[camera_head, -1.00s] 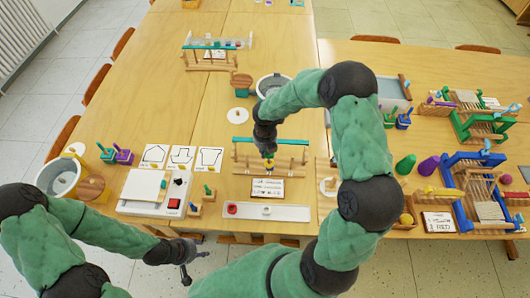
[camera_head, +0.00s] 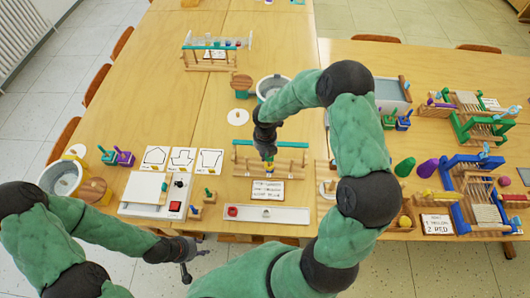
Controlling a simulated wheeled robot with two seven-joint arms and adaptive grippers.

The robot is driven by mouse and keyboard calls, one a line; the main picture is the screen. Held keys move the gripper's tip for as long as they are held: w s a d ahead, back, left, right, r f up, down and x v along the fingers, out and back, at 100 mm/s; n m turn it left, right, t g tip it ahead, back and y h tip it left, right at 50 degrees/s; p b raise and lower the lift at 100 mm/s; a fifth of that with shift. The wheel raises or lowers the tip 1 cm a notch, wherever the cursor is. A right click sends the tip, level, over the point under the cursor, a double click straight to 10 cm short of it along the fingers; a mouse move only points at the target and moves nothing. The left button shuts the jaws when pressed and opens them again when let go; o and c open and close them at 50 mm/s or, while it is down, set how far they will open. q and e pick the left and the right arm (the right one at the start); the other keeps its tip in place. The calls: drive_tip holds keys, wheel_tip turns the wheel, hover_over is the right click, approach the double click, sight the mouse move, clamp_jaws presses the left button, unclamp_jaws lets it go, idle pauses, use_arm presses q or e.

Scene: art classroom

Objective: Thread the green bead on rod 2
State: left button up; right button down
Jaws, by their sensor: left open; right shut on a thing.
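A wooden rack (camera_head: 245,168) with a teal bar along its top stands in the middle of the table. A small card with writing (camera_head: 268,190) is in front of it. My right gripper (camera_head: 268,156) points down at the middle of the rack. Small yellow and purple spots show just below the fingertips. I cannot tell the single rods apart or pick out the green bead. My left gripper (camera_head: 188,262) is open and empty, low in front of the table's near edge.
A white tray with a red disc (camera_head: 285,214) lies before the rack. A grey-rimmed bowl (camera_head: 265,88) stands behind the rack. Wooden looms (camera_head: 468,190) and cones (camera_head: 405,167) crowd the right table.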

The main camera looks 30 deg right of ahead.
drive_tip(key=shift+r+p, duration=1.1)
drive_tip(key=shift+r, duration=0.2)
drive_tip(key=shift+f, duration=0.55)
idle(1.1)
drive_tip(key=shift+f, duration=0.4)
idle(0.4)
drive_tip(key=shift+p, duration=0.35)
idle(0.5)
drive_tip(key=shift+f, duration=0.4)
idle(0.3)
